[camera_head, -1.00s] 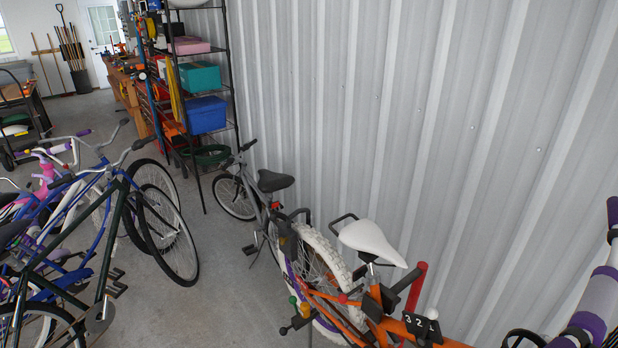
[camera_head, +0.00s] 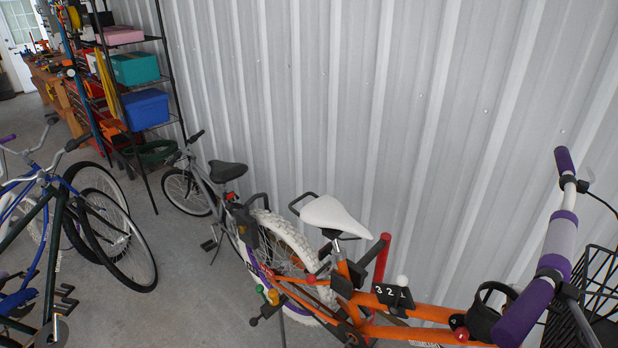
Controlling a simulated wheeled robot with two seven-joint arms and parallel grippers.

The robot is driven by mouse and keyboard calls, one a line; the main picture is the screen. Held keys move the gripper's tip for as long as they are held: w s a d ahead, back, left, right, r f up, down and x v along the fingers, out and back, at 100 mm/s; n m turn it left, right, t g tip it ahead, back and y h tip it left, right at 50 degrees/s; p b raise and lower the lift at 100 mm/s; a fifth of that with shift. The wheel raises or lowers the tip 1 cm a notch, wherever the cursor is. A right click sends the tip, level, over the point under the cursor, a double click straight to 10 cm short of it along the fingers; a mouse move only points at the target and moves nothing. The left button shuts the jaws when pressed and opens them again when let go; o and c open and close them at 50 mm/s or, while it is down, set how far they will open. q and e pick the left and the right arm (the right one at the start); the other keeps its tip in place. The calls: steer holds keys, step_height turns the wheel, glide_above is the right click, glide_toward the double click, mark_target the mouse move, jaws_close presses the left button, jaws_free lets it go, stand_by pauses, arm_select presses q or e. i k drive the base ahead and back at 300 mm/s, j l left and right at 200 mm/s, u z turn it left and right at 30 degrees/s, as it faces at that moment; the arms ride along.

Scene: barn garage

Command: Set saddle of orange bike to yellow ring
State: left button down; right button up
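The orange bike (camera_head: 430,312) stands in the lower middle, beside the metal wall. Its white saddle (camera_head: 333,214) sits on a short post above the orange frame, with its nose toward the lower right. I cannot make out a yellow ring on the seat post in this view. A small dark plate (camera_head: 388,294) with the numbers 3, 2 and 1 is on the frame below the saddle. A small yellow part (camera_head: 273,296) shows beside the rear wheel, near a green knob and a red knob. Neither of my grippers is in view.
Purple-grip handlebars (camera_head: 541,275) and a black wire basket (camera_head: 590,300) are at the right. A grey bike (camera_head: 215,185) stands behind by the wall. Several bikes crowd the left. A shelf (camera_head: 150,85) holds bins. Bare floor (camera_head: 185,275) lies between the bike rows.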

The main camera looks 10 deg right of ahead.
mark_target(326, 211)
steer(key=i+j+z, duration=0.2)
steer(key=j+z, duration=0.2)
steer(key=j, duration=0.15)
steer(key=i+j+z, duration=0.45)
steer(key=i+j, duration=0.15)
steer(key=j, duration=0.2)
steer(key=i+j+z, duration=0.15)
steer(key=j, duration=0.15)
steer(key=i+j+z, duration=0.1)
steer(key=j, duration=0.25)
steer(key=i+j+z, duration=0.15)
steer(key=i+j, duration=0.1)
steer(key=j, duration=0.1)
